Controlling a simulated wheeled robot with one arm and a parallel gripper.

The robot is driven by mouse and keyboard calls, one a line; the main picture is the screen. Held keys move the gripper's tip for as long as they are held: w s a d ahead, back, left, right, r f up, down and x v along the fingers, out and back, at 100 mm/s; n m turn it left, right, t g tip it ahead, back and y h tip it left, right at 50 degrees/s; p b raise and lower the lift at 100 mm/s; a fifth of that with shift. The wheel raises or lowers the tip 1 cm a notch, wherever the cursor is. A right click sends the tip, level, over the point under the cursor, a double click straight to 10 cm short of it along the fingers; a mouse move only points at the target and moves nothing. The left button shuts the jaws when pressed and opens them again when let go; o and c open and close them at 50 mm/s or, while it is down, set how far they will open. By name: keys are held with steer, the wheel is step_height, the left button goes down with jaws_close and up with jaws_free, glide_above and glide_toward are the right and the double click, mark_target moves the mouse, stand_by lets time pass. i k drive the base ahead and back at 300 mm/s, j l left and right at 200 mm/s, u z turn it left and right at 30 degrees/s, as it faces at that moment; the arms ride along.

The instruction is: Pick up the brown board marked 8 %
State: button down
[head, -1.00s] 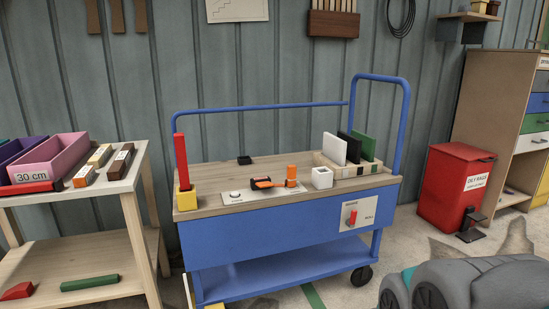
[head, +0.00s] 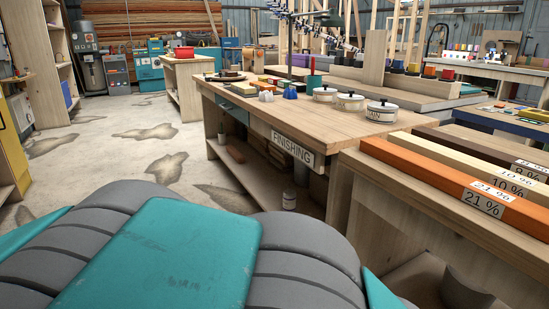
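The dark brown board (head: 466,148) lies at the right in the head view, among boards laid side by side on a wooden stand (head: 400,205). A white label on its near end appears to read 8 %, partly crowded by neighbouring labels. A cream board (head: 450,157) marked 10 % lies on its nearer side. An orange board (head: 430,176) marked 21 % lies nearest. My gripper is not in view.
A wooden bench marked FINISHING (head: 290,115) stands left of the boards, with several white lidded pots (head: 381,112) on top. Concrete floor (head: 130,140) is open at the left. A yellow cabinet (head: 10,150) stands at the left edge.

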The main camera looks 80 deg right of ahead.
mark_target(536, 172)
steer(key=z, duration=2.25)
steer(key=l+z, duration=0.15)
steer(key=z, duration=0.25)
steer(key=l+z, duration=0.15)
steer(key=z, duration=0.3)
steer(key=i+l+z, duration=0.1)
steer(key=z, duration=0.3)
steer(key=l+z, duration=0.15)
steer(key=z, duration=0.3)
steer(key=i+l+z, duration=0.1)
steer(key=z, duration=0.3)
